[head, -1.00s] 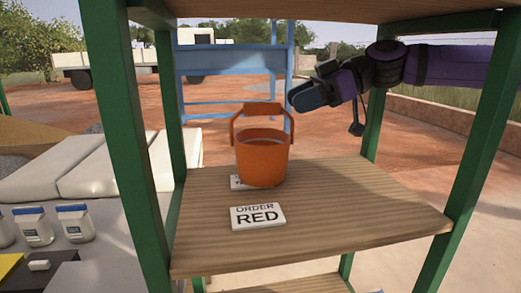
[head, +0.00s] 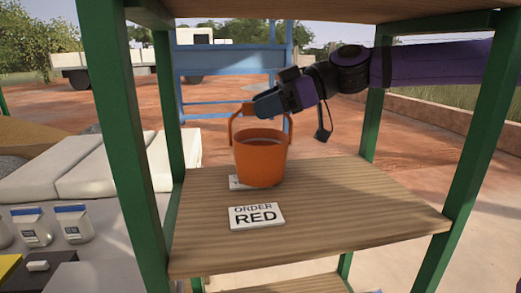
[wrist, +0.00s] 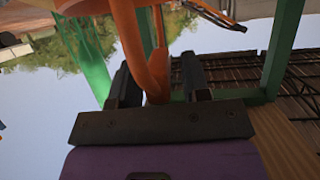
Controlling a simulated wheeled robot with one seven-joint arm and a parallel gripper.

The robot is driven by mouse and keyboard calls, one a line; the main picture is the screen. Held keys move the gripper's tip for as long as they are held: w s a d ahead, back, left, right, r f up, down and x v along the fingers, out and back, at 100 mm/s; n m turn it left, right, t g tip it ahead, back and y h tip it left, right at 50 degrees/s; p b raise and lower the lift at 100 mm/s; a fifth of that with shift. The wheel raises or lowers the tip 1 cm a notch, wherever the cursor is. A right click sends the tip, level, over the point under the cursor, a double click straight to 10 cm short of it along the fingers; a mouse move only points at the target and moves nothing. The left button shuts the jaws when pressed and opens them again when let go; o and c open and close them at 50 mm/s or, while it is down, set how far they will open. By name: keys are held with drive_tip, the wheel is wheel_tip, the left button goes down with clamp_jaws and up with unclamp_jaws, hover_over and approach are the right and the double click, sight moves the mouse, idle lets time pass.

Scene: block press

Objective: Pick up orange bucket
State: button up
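The orange bucket (head: 260,160) stands upright on the wooden shelf (head: 350,215), partly over a white card. Its handle (head: 233,124) is raised above the rim. My gripper (head: 264,106) reaches in from the right at the top of the handle and hides part of it in the head view. In the wrist view, the fingers of my gripper (wrist: 157,82) are apart, with the orange handle (wrist: 157,72) between them. Gaps show on both sides of the handle, so the gripper is open around it.
A white card reading "ORDER RED" (head: 257,216) lies in front of the bucket. Green posts (head: 470,150) frame the shelf, with a wooden board (head: 330,10) above. Bare shelf lies to the bucket's right. White bags (head: 73,222) stand at the lower left.

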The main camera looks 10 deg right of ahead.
drive_tip(key=c, duration=0.7)
drive_tip(key=shift+r, duration=0.15)
